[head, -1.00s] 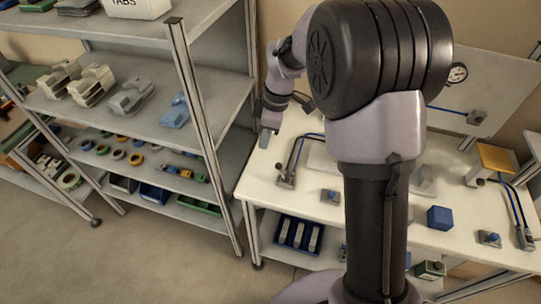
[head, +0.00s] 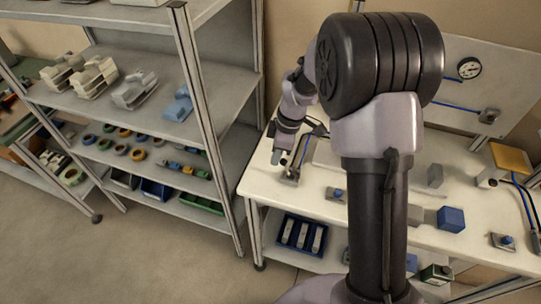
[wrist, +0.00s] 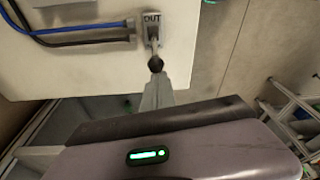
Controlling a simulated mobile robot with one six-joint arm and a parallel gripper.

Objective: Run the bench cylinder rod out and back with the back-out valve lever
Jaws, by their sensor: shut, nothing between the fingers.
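The valve (wrist: 152,27) with an OUT label stands at the bench edge in the wrist view, and the head view shows it at the bench's left end (head: 290,179). Its lever ends in a black ball knob (wrist: 156,64). My gripper (wrist: 157,80) is shut and empty, its tips close to the knob; I cannot tell whether they touch it. In the head view my gripper (head: 279,156) is just above and left of the valve. No BACK label is readable. I cannot make out the cylinder rod; my arm covers the middle of the bench.
Blue and black hoses (wrist: 75,35) run to the valve. A stocked shelf rack (head: 206,130) stands close on the left. A gauge (head: 468,68) is on the back panel.

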